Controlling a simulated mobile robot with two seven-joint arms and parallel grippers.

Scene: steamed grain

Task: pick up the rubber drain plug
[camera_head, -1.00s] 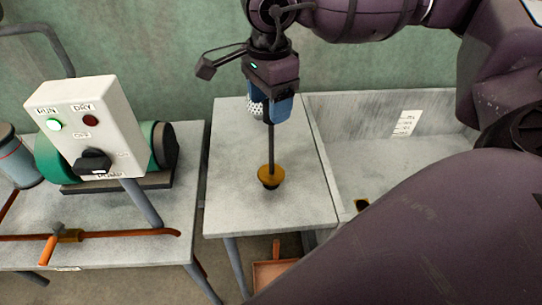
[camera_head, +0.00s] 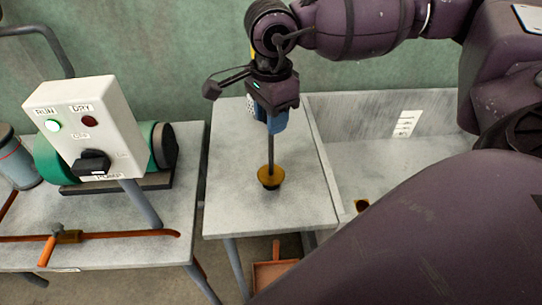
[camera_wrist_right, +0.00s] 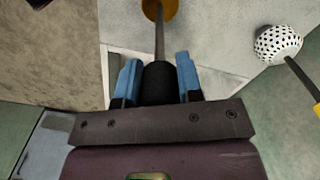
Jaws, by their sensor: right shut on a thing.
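The rubber drain plug (camera_head: 269,178) is a yellow-brown tapered disc with a dark base, on a thin upright rod with a black grip (camera_wrist_right: 158,84). It stands upright over the middle grey table; I cannot tell if its base touches the top. My right gripper (camera_head: 272,122) is above the disc, with its blue fingers shut on the black grip from both sides. The disc also shows at the top of the right wrist view (camera_wrist_right: 160,8). In the head view the fingers hide the grip. My left gripper is not in view.
A white perforated ball (camera_wrist_right: 278,46) on a dark handle is beside the gripper, mostly hidden in the head view. A pump with a control box (camera_head: 85,125) stands on the left table. A grey trough (camera_head: 375,165) adjoins on the right.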

